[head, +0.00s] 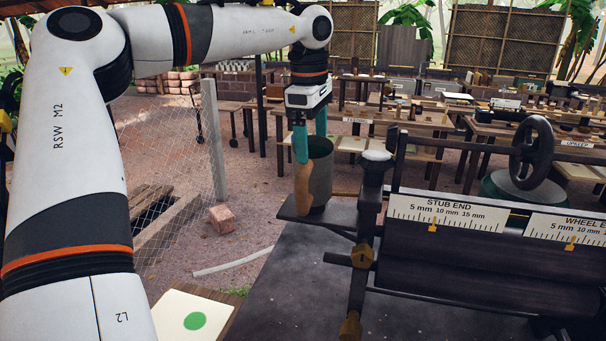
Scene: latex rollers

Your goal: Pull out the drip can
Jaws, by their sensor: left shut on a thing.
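The drip can (322,170) is a dark grey, open-topped cylinder standing upright left of the roller machine. Its base is at a small dark ledge (291,211); I cannot tell whether it touches the ledge. My left gripper (311,160) points straight down at the can and is shut on its left wall. One teal finger with a tan lower part is outside the can, and the other goes down at its mouth, its tip hidden. My right gripper is not in view.
The roller machine (450,255) fills the right, with scales, a knob (377,156) and a handwheel (532,153). A pale board with a green dot (194,321) lies at the lower left. A wire fence (175,150) stands behind my arm. Open ground lies left of the ledge.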

